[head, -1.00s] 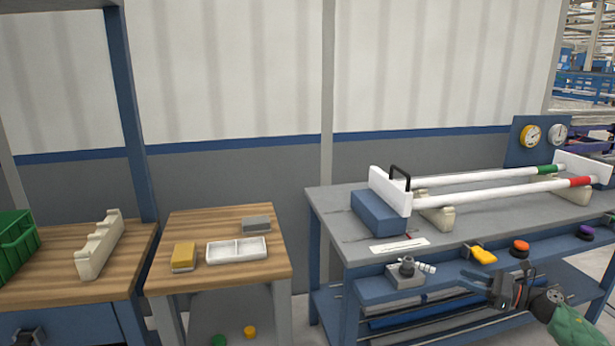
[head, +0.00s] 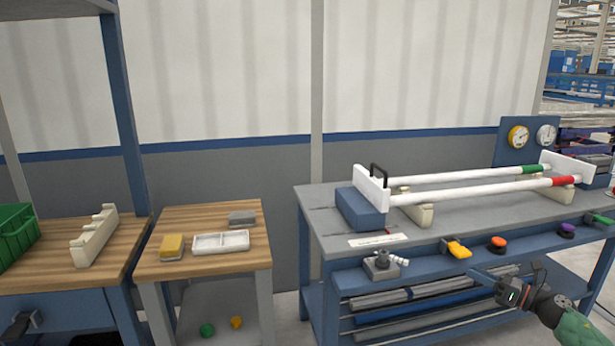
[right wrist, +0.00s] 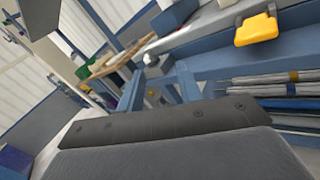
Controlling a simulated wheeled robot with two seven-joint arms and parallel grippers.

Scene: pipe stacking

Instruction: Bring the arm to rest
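My right gripper (head: 504,268) is in the lower right of the head view, in front of the blue front edge of the grey bench (head: 440,222). Its fingers are apart and nothing shows between them. Two white pipes lie side by side on cream supports on this bench. The rear pipe (head: 460,176) has a green band, and the front pipe (head: 480,192) has a red band. My right gripper is in front of and below them, apart from them. In the right wrist view, a dark bar and grey surface of mine fill the lower part.
Grey and blue bars (head: 425,300) lie on the shelf below. A small wooden table (head: 205,280) holds a white tray (head: 221,241). A green crate (head: 15,235) stands at far left.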

